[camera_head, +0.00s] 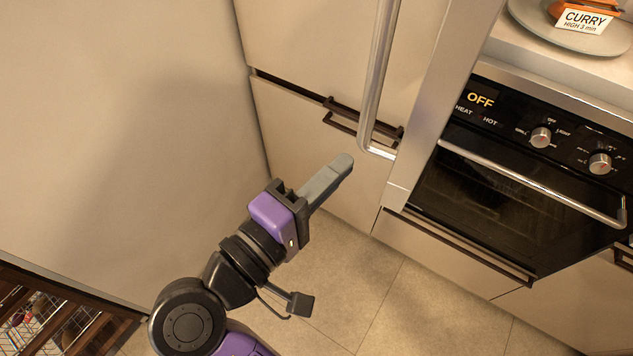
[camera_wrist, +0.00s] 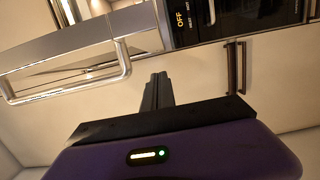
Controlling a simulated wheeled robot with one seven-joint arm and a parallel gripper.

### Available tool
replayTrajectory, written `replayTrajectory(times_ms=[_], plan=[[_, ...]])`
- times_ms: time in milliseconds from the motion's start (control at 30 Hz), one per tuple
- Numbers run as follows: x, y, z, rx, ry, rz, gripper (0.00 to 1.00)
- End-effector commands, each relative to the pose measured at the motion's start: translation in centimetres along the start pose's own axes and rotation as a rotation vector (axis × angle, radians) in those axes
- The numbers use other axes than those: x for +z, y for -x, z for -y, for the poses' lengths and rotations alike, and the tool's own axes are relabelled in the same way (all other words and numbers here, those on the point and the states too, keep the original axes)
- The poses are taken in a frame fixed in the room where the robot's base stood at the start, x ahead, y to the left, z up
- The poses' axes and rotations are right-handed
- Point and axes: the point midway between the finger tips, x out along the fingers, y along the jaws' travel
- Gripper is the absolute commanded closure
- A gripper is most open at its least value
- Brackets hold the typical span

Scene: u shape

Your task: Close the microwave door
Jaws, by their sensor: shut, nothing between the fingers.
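A silver panel (camera_head: 440,100) with a long metal bar handle (camera_head: 378,80) stands out in front of the cream cabinets; it looks like the microwave door, swung open and seen nearly edge-on. In the wrist view the door frame (camera_wrist: 85,38) and the handle (camera_wrist: 70,92) show at upper left. The microwave body is not clearly in view. My gripper (camera_head: 343,163) is shut and empty. In the head view its tips appear just below and left of the handle's lower end, apparently apart from it. The fingers also show in the wrist view (camera_wrist: 158,85).
A black oven (camera_head: 510,190) reading OFF, with a bar handle and knobs, is at right. A plate (camera_head: 600,42) with a CURRY card sits on the counter above. A large plain panel (camera_head: 120,130) fills the left. Tiled floor lies below.

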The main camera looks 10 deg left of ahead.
Motion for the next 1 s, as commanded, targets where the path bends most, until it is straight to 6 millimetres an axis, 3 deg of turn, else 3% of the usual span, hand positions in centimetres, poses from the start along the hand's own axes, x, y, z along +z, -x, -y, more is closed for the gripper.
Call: replayTrajectory(times_ms=[167,300,500,1000], plan=[[0.2,-3.4,-0.2,-0.002,0.002,0.003,1.0],[2.2,-3.6,-0.1,-0.002,0.002,0.0,1.0],[3.6,-4.0,0.0,-0.001,0.001,-0.001,1.0],[3.9,-4.2,0.1,-0.001,0.0,0.001,1.0]])
